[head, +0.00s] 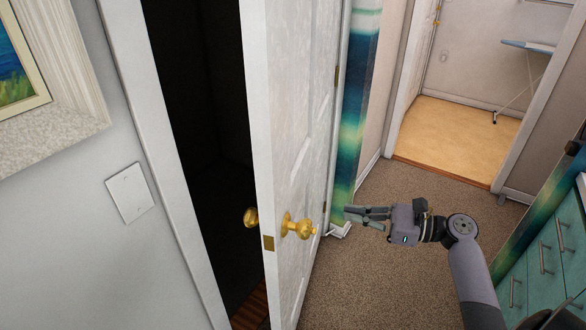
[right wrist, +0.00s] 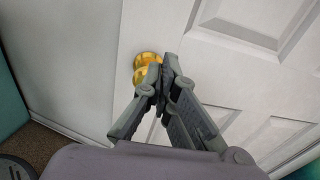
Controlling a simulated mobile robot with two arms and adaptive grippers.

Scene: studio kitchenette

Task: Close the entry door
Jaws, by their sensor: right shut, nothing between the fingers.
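The white panelled entry door (head: 300,130) stands ajar in the head view, with a dark gap between its edge and the frame at left. It has a brass knob (head: 298,226) on the near face and another brass knob (head: 251,217) on the far side. My right gripper (head: 348,214) is shut and empty, to the right of the near knob and pointing at the door. In the right wrist view the fingertips (right wrist: 164,72) partly cover the brass knob (right wrist: 146,62); I cannot tell whether they touch it. The left gripper is out of view.
A white light switch plate (head: 130,192) and a framed picture (head: 20,70) are on the left wall. Teal drawers (head: 545,258) stand at right. Open carpet (head: 400,270) lies right of the door. An ironing board (head: 530,46) stands in the room beyond.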

